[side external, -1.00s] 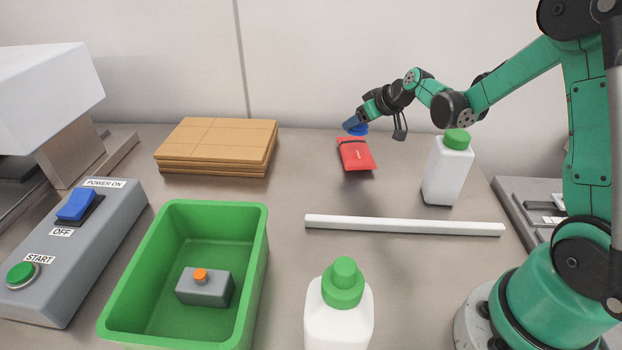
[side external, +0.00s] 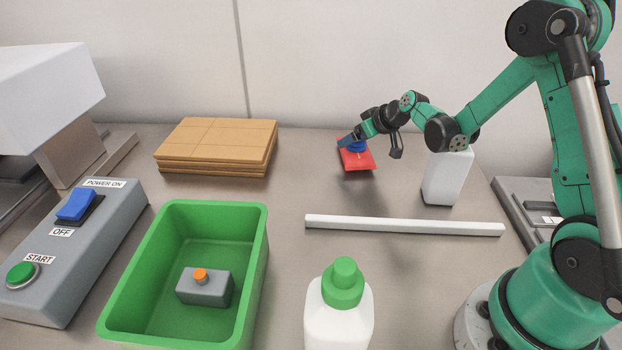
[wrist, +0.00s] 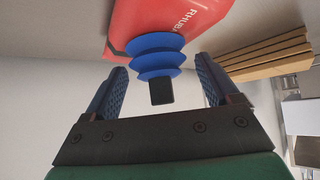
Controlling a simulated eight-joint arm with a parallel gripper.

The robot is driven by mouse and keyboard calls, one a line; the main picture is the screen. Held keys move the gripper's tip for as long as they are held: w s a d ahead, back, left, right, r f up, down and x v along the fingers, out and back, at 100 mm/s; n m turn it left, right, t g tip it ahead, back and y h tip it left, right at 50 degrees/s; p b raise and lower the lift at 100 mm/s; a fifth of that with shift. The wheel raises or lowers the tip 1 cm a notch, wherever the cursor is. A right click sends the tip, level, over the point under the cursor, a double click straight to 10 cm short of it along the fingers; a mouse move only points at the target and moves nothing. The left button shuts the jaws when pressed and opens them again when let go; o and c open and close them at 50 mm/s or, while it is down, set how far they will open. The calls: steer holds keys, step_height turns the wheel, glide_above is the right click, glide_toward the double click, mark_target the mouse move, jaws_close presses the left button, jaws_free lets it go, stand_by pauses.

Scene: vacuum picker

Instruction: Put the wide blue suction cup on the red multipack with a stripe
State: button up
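The red pack (side external: 358,162) lies on the table at the back, right of the middle, with its dark stripe now mostly hidden. It also shows in the wrist view (wrist: 172,18) with white lettering. The wide blue suction cup (wrist: 155,57) is a ribbed bellows with a short black stem, at my gripper (wrist: 161,68). Its wide end overlaps the pack's near face; whether it touches or hovers just above is hard to tell. My gripper's two fingers stand wide apart on either side of the cup, with gaps beside the stem. In the side view my gripper (side external: 346,142) is tilted over the pack.
A white bottle (side external: 445,180) stands right of the pack, under my arm. A white bar (side external: 405,225) lies in front. Stacked cardboard (side external: 217,142), a green bin (side external: 258,265) holding a grey block, a switch box (side external: 95,235) and another bottle (side external: 338,322) stand around.

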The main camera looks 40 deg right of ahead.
steer(key=shift+r, duration=0.1)
steer(key=v, duration=1.2)
steer(key=s+a+r+g, duration=0.1)
steer(key=s+a, duration=0.3)
steer(key=a, duration=0.3)
steer(key=s+a+r, duration=0.1)
steer(key=s+a, duration=0.2)
steer(key=a, duration=0.5)
steer(key=shift+s+a+g, duration=0.2)
steer(key=shift+s+g, duration=0.2)
